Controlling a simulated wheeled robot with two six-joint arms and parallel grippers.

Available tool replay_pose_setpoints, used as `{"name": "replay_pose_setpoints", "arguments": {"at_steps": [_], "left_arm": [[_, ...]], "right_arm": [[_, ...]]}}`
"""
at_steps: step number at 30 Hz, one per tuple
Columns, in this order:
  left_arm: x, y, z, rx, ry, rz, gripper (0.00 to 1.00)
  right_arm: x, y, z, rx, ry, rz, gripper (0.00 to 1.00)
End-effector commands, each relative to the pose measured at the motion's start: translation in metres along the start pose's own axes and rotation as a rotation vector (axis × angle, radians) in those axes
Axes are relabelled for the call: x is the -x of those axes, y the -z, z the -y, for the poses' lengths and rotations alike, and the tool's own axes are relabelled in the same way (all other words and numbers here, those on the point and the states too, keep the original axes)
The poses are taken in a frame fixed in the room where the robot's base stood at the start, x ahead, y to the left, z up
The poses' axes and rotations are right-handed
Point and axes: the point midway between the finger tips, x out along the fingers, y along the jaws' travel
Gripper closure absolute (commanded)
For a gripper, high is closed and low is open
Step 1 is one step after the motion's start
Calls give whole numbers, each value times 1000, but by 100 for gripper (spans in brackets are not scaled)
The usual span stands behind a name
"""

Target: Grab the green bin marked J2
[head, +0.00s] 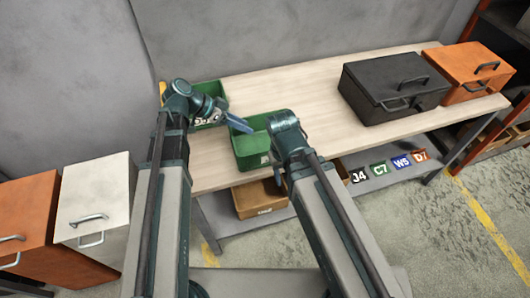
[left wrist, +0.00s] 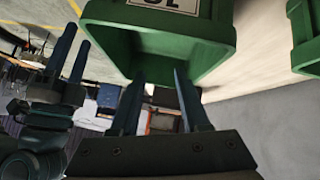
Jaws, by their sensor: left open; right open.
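Two open green bins stand on the bench. One (head: 253,148) is near the bench's front edge; its small white label is unreadable in the head view. It looks like the large bin in the left wrist view (left wrist: 150,52), where its label is upside down and cut off. The other green bin (head: 222,98) is further left, partly behind my left arm; its label seems to end in 5. My left gripper (head: 238,123) is open and empty at the nearer bin's back-left rim. My right gripper (head: 278,176) is open beside that bin's right side, partly hidden by its arm.
A black case (head: 370,98) and an orange case (head: 462,62) stand at the bench's right. A cardboard box (head: 258,200) and tags marked J4, C7, W5 and D7 (head: 385,168) are on the lower shelf. The bench middle (head: 300,88) is clear.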

Motion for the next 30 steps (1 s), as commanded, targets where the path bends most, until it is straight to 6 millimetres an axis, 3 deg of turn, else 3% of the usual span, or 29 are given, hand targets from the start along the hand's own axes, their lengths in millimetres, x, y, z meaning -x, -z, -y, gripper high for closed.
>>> {"name": "replay_pose_setpoints", "arguments": {"at_steps": [1,6,14,24,30], "left_arm": [[0,-8,22,-51,14,-68,54],[22,-3,50,-201,58,-226,54],[29,1,55,-252,76,-271,54],[-28,14,58,-251,73,-269,54],[-50,22,59,-250,74,-269,54]], "right_arm": [[-21,1,2,0,0,0,50],[-36,2,3,0,0,0,50],[-38,2,4,0,0,0,50],[-68,4,6,0,0,0,50],[-77,5,7,0,0,0,50]]}}
